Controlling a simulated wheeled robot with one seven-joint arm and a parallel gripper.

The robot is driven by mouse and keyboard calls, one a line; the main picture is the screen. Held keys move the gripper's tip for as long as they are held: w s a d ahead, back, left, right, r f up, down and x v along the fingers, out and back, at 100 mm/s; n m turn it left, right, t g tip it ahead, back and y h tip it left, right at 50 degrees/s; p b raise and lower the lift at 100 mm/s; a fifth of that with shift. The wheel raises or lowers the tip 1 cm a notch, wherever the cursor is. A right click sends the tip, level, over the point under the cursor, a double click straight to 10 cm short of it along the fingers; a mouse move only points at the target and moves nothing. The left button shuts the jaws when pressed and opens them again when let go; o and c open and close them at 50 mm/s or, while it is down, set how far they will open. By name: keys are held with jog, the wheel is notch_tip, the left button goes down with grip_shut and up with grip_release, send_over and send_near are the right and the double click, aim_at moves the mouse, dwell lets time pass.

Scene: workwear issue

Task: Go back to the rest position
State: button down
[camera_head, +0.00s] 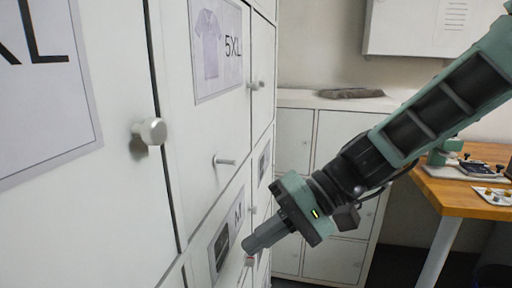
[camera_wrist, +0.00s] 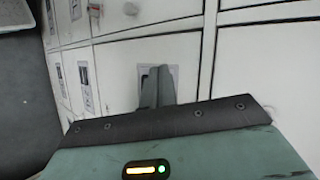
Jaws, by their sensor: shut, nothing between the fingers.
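My gripper (camera_head: 250,246) is in the middle of the head view, at the end of my green and black arm. It is shut and empty, pointing down and left, close in front of the white locker doors. In the wrist view the shut fingers (camera_wrist: 157,85) stand in front of a door with a label (camera_wrist: 171,70). I cannot tell whether the fingertips touch the door.
White lockers (camera_head: 110,190) with round knobs (camera_head: 150,131) fill the left side, close to my arm. A lower white cabinet (camera_head: 340,135) with a folded grey cloth (camera_head: 351,93) stands behind. A wooden table (camera_head: 460,196) with small items is at the right.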

jog(key=s+d+f+n+t+h+p, duration=0.1)
jog(key=s+d+f+n+h, duration=0.1)
jog(key=s+d+h, duration=0.3)
jog(key=s+d+f+n+t+h+p, duration=0.1)
jog(key=s+d+n+h, duration=0.2)
jog(key=s+d+h, duration=0.2)
jog(key=shift+s+d+f+t, duration=0.4)
jog(key=shift+s+d, duration=0.9)
jog(key=shift+d, duration=0.3)
